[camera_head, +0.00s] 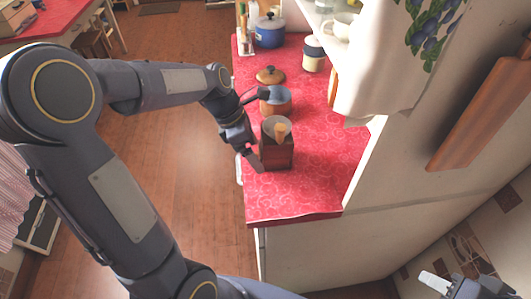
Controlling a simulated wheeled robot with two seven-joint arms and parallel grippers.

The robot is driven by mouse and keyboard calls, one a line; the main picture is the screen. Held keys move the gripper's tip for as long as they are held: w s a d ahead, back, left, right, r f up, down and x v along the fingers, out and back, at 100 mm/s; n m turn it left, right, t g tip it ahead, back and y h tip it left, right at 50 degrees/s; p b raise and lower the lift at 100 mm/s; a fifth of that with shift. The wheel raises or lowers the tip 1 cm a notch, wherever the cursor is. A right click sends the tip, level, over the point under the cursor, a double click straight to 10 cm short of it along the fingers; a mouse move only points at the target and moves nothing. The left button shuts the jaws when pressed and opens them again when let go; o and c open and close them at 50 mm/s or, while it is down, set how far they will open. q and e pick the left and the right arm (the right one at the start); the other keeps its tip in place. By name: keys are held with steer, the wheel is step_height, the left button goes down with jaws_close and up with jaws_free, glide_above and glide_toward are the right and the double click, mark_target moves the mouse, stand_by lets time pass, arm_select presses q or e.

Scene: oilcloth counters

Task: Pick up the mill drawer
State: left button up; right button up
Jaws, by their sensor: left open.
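The mill (280,158) is a small reddish-brown wooden box with a pale round top and a light wooden knob. It stands upright on the red oilcloth counter (310,190), near the counter's left edge. I cannot make out its drawer in this view. My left gripper (258,131) is open just left of the mill, with its fingers spread and one fingertip low beside the box. I cannot tell whether that fingertip touches it. My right gripper (440,284) shows only partly at the bottom right, far from the mill, and its opening is unclear.
A brown pot (277,104) stands behind the mill, with a wooden lid (270,75) beyond it. A blue pot (269,33) and a cream jar (313,56) are further back. A white cabinet (375,165) bounds the right side. The counter's front is clear.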

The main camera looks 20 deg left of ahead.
arm_select(q)
steer(key=c, duration=0.9)
steer(key=shift+c, duration=0.2)
